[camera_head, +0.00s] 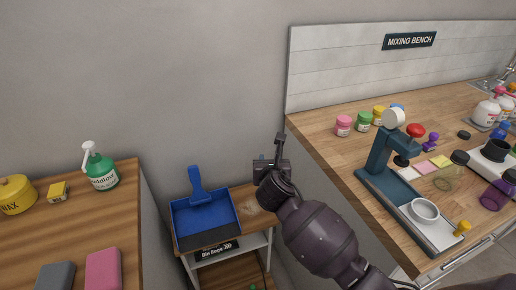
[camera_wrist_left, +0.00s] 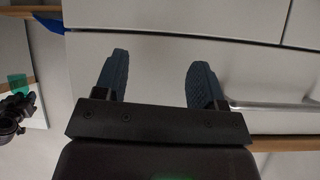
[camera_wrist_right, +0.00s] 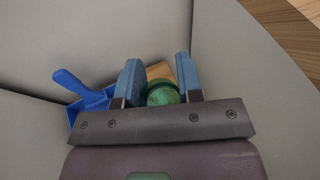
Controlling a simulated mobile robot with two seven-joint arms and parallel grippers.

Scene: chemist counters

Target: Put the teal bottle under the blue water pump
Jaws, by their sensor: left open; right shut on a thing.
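My right gripper (camera_head: 279,145) is raised in front of the wall, above the low shelf between the two counters. In the right wrist view its fingers (camera_wrist_right: 157,80) are shut on the round green-teal bottle (camera_wrist_right: 163,93). In the left wrist view the translucent teal bottle (camera_wrist_left: 18,83) shows beside that dark gripper. In the head view the gripper mostly hides the bottle. My left gripper (camera_wrist_left: 158,75) is open and empty in front of light drawer fronts; the head view does not show it. I cannot tell which thing is the blue water pump; a dark blue stand (camera_head: 377,153) is on the right counter.
The right counter (camera_head: 330,142) also bears several coloured jars, a white cup (camera_head: 424,210) and a purple jar (camera_head: 498,195). A blue dustpan (camera_head: 205,213) is on the low shelf. A green spray bottle (camera_head: 101,171) stands on the left counter.

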